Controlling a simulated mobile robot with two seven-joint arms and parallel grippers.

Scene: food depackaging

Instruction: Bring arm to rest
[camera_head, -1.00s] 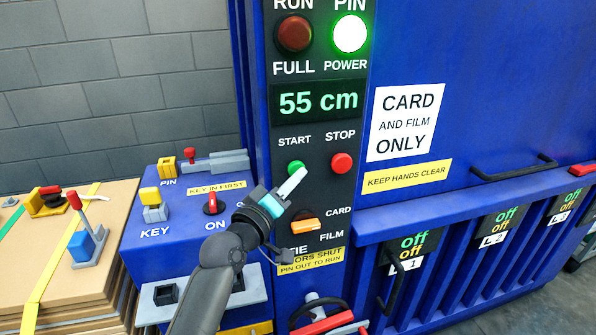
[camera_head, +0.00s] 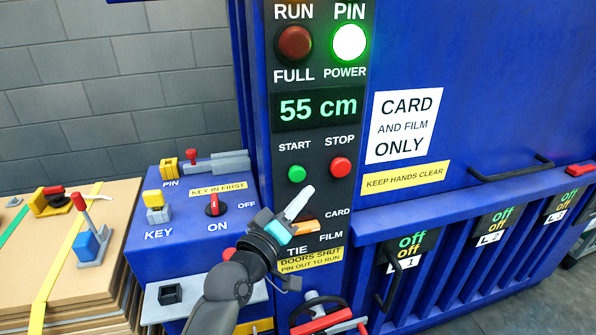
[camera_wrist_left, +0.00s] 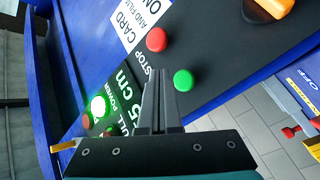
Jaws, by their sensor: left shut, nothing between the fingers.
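My left gripper (camera_head: 300,203) is in front of the black control panel of the blue machine, below the green START button (camera_head: 297,174) and the red STOP button (camera_head: 340,167). Its fingers are shut with nothing between them. It partly covers the orange CARD/FILM selector (camera_head: 304,227). In the left wrist view the shut fingers (camera_wrist_left: 160,85) point toward the panel, between the red STOP button (camera_wrist_left: 156,39) and the green START button (camera_wrist_left: 183,80). I cannot tell the exact gap to the panel. My right gripper is not in view.
The display (camera_head: 318,108) reads 55 cm and the PIN POWER lamp (camera_head: 349,42) is lit. A blue key box (camera_head: 185,235) with a red switch (camera_head: 212,205) stands left of the panel. Stacked cardboard (camera_head: 30,270) lies further left. Black door handles (camera_head: 392,285) stick out at the lower right.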

